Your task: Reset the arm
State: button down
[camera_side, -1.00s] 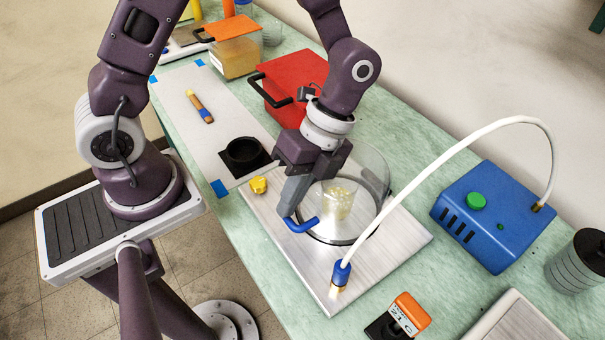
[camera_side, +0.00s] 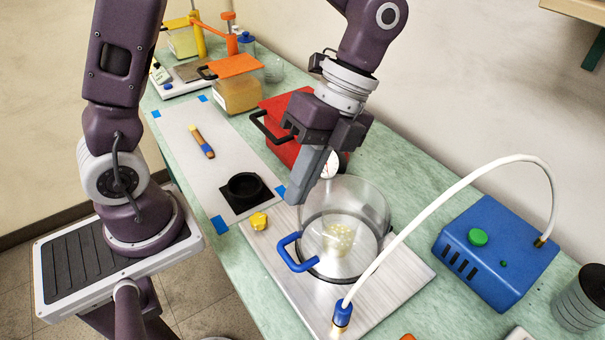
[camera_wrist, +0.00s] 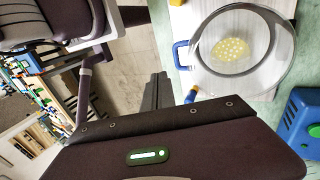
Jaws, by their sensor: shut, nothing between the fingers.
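My gripper (camera_side: 303,198) is shut and empty. In the side view it hangs fingers down, above and behind the blue handle (camera_side: 287,254) and beside the clear round chamber (camera_side: 368,212). It is apart from the handle. The chamber stands on a pale metal plate (camera_side: 405,275) and has yellowish pieces inside. In the wrist view the shut fingers (camera_wrist: 152,92) show at the middle, with the chamber (camera_wrist: 272,82) and blue handle (camera_wrist: 181,55) to their right.
A white hose (camera_side: 440,200) arches from the plate to a blue box (camera_side: 490,235). A red box (camera_side: 280,150) stands behind my gripper. A yellow knob (camera_side: 259,221), a black cup (camera_side: 245,186) and a brush (camera_side: 201,141) lie to the left. The strip around the brush is clear.

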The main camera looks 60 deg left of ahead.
jog(key=s+a+r+n+t, duration=0.3)
jog(key=a+r+n+t, duration=0.1)
jog(key=n, duration=0.5)
jog(key=s+a+r+n+t, duration=0.3)
jog(key=a+r+n+t, duration=0.1)
jog(key=n+t, duration=0.3)
jog(key=shift+s+a+n, duration=0.25)
jog(key=shift+a+n, duration=0.65)
jog(key=shift+n, duration=0.1)
